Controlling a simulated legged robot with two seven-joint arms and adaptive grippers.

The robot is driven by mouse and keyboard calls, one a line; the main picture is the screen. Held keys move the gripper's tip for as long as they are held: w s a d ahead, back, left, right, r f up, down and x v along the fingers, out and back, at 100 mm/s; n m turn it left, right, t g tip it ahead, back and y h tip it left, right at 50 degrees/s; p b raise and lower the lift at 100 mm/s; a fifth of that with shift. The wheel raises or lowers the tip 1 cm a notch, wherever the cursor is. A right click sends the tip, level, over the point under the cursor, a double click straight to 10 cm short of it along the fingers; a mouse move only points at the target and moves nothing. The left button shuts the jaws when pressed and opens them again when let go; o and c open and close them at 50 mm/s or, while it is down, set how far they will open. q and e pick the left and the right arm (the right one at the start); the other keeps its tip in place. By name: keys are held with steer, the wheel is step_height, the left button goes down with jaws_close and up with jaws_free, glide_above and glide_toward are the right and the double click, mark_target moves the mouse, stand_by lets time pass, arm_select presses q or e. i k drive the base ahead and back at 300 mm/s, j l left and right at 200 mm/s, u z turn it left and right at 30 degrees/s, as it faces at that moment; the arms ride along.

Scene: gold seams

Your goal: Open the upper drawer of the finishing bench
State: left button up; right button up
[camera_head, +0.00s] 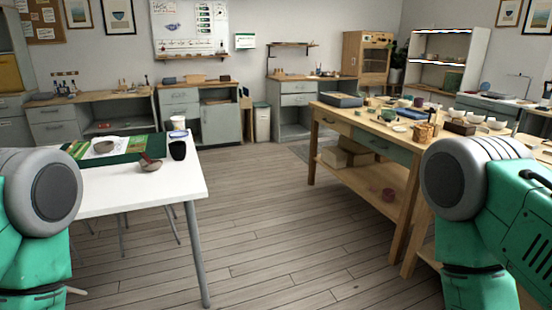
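No label shows which bench is the finishing bench. Along the back wall, a grey bench (300,120) with a wooden top has stacked drawers on its left, and its upper drawer (298,87) looks closed. Another grey bench (214,124) to its left has drawers beside a cabinet door; its upper drawer (179,96) also looks closed. A wooden workbench (317,165) at the right has drawer fronts under its top, a wooden one (333,122) and a grey-green one (386,149), both apparently closed. My green arms show at both lower edges, but neither gripper is in view.
The wooden workbench carries many small items. Clear wooden floor (250,215) runs between them to the back benches. A small bin (261,122) stands between the back benches.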

mark_target(288, 87)
steer(key=i+l+z, duration=0.3)
steer(key=i, duration=0.75)
steer(key=i+l+z, duration=0.1)
steer(key=i+z, duration=0.2)
steer(key=i, duration=0.75)
steer(key=i+j+u, duration=0.2)
steer(key=i+u, duration=0.15)
steer(key=i, duration=0.35)
steer(key=i+u, duration=0.35)
steer(key=i, duration=0.3)
steer(key=i+l+u, duration=0.15)
steer(key=i+u, duration=0.15)
steer(key=i, duration=1.45)
steer(key=i+l, duration=0.15)
steer(key=i, duration=0.85)
steer(key=i+z, duration=0.15)
steer(key=i, duration=0.35)
steer(key=i+j+z, duration=0.15)
steer(key=i, duration=0.35)
steer(key=i+j+z, duration=0.15)
steer(key=i, duration=0.35)
steer(key=i+j+z, duration=0.15)
steer(key=i, duration=0.35)
steer(key=i+l, duration=0.2)
steer(key=i, duration=0.25)
steer(key=i+l+z, duration=0.15)
steer(key=i, duration=0.35)
steer(key=i+l, duration=0.15)
steer(key=i, duration=0.3)
steer(key=z, duration=0.05)
